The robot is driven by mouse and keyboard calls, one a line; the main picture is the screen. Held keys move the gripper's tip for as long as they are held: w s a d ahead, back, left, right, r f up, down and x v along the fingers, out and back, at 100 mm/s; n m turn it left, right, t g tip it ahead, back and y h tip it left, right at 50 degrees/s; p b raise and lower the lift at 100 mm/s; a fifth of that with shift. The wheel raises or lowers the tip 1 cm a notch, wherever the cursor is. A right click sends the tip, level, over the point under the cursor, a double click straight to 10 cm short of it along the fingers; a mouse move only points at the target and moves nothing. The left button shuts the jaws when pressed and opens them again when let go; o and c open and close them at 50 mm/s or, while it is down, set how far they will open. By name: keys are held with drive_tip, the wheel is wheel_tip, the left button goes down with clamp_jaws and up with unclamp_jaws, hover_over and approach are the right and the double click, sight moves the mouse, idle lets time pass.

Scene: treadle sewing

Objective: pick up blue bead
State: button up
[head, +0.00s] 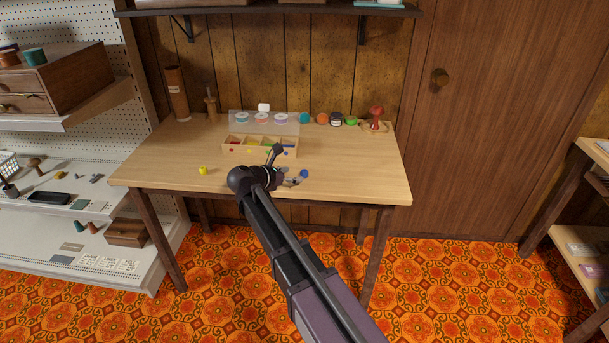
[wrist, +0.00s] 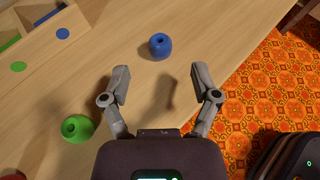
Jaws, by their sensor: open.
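The blue bead (head: 304,174) rests on the wooden table near its front edge, just right of my arm's end in the head view. In the wrist view the blue bead (wrist: 160,45) is round with a dark hole and lies beyond the fingertips, roughly centred between them. My gripper (wrist: 161,76) is open and empty, its two fingers spread on either side of a clear patch above the table. In the head view my gripper is partly hidden by my arm. Nothing touches the bead.
A green bead (wrist: 77,128) lies left of my gripper in the wrist view. A yellow bead (head: 203,170) sits on the table's left part. A sorting tray (head: 230,151) with colour dots stands behind. The table edge drops to orange patterned floor (wrist: 270,80) at right.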

sight(302, 173)
drive_tip(key=shift+b+x, duration=0.95)
drive_tip(key=shift+x, duration=1.7)
drive_tip(key=shift+r, duration=0.1)
drive_tip(key=c, duration=0.8)
